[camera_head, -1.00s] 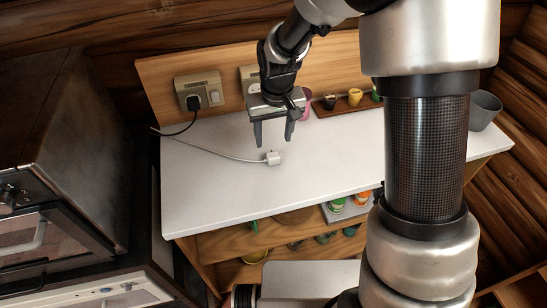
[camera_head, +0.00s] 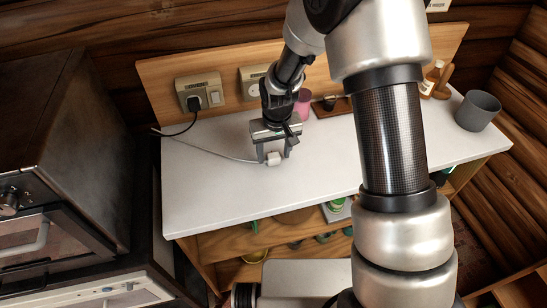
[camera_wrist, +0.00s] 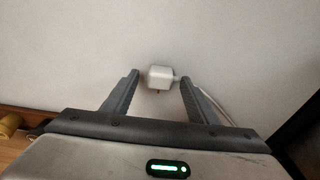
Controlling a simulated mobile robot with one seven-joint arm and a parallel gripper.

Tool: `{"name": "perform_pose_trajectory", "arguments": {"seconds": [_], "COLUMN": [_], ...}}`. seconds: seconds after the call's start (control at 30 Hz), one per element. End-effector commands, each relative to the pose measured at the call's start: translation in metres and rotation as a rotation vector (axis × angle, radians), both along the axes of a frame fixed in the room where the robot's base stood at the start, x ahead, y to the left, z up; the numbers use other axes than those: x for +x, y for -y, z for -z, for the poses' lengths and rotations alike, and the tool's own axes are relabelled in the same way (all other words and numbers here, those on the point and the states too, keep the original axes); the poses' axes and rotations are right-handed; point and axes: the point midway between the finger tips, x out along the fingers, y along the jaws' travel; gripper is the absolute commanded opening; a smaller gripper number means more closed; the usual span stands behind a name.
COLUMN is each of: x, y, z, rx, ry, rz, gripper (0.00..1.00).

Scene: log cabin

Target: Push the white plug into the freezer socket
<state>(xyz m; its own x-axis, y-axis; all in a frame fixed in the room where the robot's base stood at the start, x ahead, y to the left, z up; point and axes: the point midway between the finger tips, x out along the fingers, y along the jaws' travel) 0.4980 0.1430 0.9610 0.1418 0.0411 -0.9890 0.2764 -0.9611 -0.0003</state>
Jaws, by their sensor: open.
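The white plug (camera_head: 273,158) lies on the white countertop, its white cord running left towards the wall. My gripper (camera_head: 274,156) is open and low over the counter, with its fingers on either side of the plug. In the wrist view the plug (camera_wrist: 160,77) sits between the tips of my gripper (camera_wrist: 158,80), with a gap on the left and its cord side close to the right finger. One socket (camera_head: 252,88) on the wooden backboard is partly hidden by my arm. The other socket (camera_head: 200,91) holds a black plug. I cannot read their labels.
A pink cup (camera_head: 302,103), a wooden tray (camera_head: 331,109), a bottle (camera_head: 431,80) and a grey bucket (camera_head: 478,110) stand towards the back and right. A dark oven (camera_head: 50,170) stands at the left. The front of the countertop (camera_head: 215,200) is clear.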

Motion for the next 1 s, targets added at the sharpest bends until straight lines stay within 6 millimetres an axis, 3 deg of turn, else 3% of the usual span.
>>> {"name": "perform_pose_trajectory", "arguments": {"seconds": [0.4,0.67,1.0], "x": [0.0013,0.0011,0.0021], "y": [-0.0004,-0.0004,-0.0006], "z": [0.0047,0.0046,-0.0047], "rx": [0.001,0.001,0.001], "ry": [0.002,0.002,0.005], "rz": [0.0,0.0,0.0], "gripper": [0.53,0.11,0.11]}}
